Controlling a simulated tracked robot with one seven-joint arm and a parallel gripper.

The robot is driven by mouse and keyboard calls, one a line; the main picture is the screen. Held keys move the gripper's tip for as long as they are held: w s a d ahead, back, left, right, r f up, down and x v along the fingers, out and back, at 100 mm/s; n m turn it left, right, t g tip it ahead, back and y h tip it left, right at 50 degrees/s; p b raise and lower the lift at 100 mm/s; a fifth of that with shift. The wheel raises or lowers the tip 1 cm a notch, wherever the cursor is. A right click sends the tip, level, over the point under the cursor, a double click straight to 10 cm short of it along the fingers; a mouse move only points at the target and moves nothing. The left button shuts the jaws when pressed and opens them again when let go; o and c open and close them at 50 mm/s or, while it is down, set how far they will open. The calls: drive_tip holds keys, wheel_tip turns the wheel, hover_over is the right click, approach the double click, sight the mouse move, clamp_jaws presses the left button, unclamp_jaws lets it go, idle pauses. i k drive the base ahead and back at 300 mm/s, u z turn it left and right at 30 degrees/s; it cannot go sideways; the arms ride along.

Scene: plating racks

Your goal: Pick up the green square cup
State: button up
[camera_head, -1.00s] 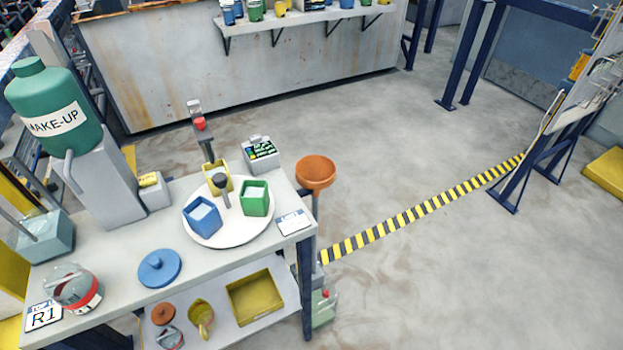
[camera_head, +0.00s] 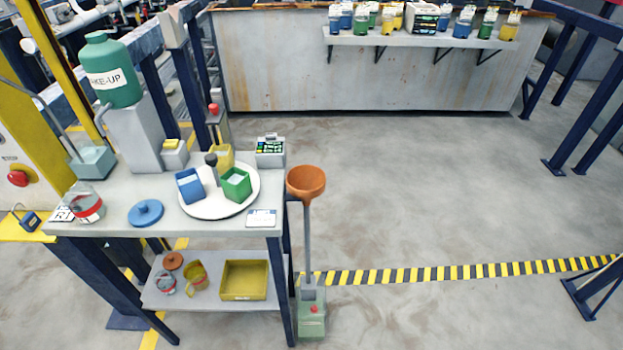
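The green square cup (camera_head: 236,184) stands upright on the right part of a round white turntable (camera_head: 204,212) on the workbench. Its open top faces up and shows something pale inside. A blue square cup (camera_head: 189,186) stands on the turntable's left side, and a yellow square cup (camera_head: 222,157) stands at its back. A dark-topped post (camera_head: 212,164) rises between the cups. My gripper is not in view.
A grey keypad box (camera_head: 270,150) and a white card (camera_head: 262,218) lie right of the turntable. An orange funnel (camera_head: 306,182) on a stand is beside the bench's right edge. A blue lid (camera_head: 146,213) lies left. The floor to the right is mostly clear.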

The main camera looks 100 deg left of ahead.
sight(237, 186)
drive_tip(key=u, duration=0.1)
drive_tip(key=i, duration=0.2)
drive_tip(key=u, duration=2.95)
drive_tip(key=i, duration=0.55)
drive_tip(key=z, duration=0.15)
drive_tip(key=k, duration=0.55)
drive_tip(key=u, duration=0.25)
drive_tip(key=i, duration=0.3)
drive_tip(key=z, duration=0.05)
